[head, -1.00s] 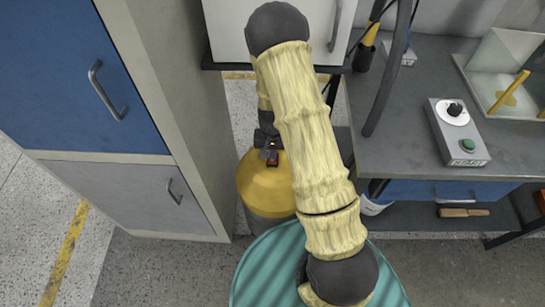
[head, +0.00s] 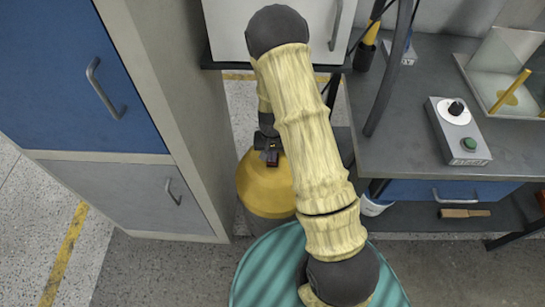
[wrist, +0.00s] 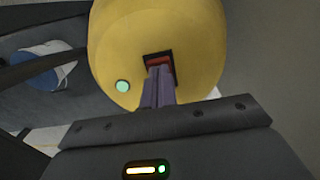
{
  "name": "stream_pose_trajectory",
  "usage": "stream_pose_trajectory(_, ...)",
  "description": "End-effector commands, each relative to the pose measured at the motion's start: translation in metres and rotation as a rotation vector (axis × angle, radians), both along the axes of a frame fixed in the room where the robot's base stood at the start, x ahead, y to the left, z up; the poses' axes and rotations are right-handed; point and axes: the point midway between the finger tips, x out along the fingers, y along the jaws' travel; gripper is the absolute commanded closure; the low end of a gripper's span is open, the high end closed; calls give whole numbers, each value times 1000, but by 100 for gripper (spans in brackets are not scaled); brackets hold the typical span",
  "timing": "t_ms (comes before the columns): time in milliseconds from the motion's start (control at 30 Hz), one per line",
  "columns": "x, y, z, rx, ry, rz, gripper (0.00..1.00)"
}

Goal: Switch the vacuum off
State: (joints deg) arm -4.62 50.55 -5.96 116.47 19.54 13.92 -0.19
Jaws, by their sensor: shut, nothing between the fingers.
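The vacuum (head: 262,187) is a yellow-topped canister with a grey body, on the floor between the cabinet and the workbench. Its yellow top (wrist: 200,50) fills the middle of the wrist view. A red switch (wrist: 158,60) sits in a dark recess there, partly hidden by my fingers. My gripper (wrist: 160,77) is shut and empty, its fingertips at the switch; I cannot tell if they touch or press it. In the head view my gripper (head: 271,156) is over the vacuum's top, largely covering the switch. A pale green round spot (wrist: 123,86) is left of the switch.
A blue-and-grey cabinet (head: 75,80) stands close on the left. The workbench (head: 405,140) on the right carries a control box (head: 457,133) with a knob and green button. A dark hose (head: 390,85) hangs near its edge. A white bucket (head: 374,207) is below.

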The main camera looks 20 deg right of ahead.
Motion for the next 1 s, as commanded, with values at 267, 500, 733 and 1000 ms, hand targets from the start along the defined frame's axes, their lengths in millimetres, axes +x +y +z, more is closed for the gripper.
stream_pose_trajectory(267, 0, 0, 0, 0, -1, 0, 100)
stream_pose_trajectory(500, 0, 0, 17, 0, -1, -1, 100)
stream_pose_trajectory(733, 0, 0, 31, 0, -1, -1, 100)
stream_pose_trajectory(1000, 0, 0, 49, 0, -1, 0, 100)
